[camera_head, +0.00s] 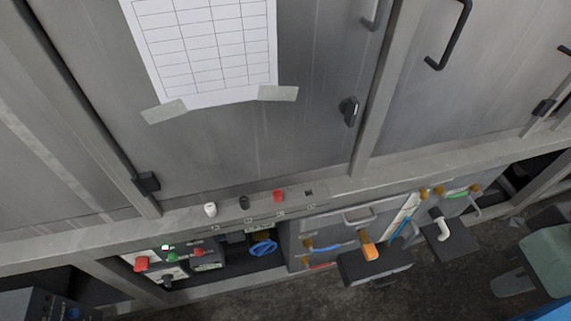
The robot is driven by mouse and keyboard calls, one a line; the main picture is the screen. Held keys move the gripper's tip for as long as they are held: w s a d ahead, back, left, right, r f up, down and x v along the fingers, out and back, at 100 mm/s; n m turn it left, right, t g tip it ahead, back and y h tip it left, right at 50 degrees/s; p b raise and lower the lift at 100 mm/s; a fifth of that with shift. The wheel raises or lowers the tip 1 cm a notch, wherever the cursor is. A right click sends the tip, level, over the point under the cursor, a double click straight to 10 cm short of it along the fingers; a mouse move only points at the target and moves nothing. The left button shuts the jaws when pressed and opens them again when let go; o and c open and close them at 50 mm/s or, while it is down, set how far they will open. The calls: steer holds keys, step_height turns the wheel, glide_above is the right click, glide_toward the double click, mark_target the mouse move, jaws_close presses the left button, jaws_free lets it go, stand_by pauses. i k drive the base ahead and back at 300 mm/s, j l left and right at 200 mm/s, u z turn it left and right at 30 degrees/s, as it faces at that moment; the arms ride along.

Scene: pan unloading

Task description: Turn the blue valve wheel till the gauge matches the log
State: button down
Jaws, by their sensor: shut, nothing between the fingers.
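The blue valve wheel (264,247) sits small and low, inside a dark recess under the grey ledge, a little left of the lower middle. A paper sheet with a printed table (205,50), perhaps the log, is taped to the grey cabinet door at the top. Its top is cut off by the frame edge, and I can read no writing in the cells. I cannot pick out a gauge. My gripper is not in view.
White, black and red knobs (278,196) stand on the ledge above the recess. Red-handled fittings (141,263) are left of the wheel. Grey boxes with handles (375,262) stand to its right. A teal seat (550,258) is at far right. Dark floor shows at the bottom.

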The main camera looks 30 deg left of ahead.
mark_target(265, 245)
steer(key=u, duration=1.55)
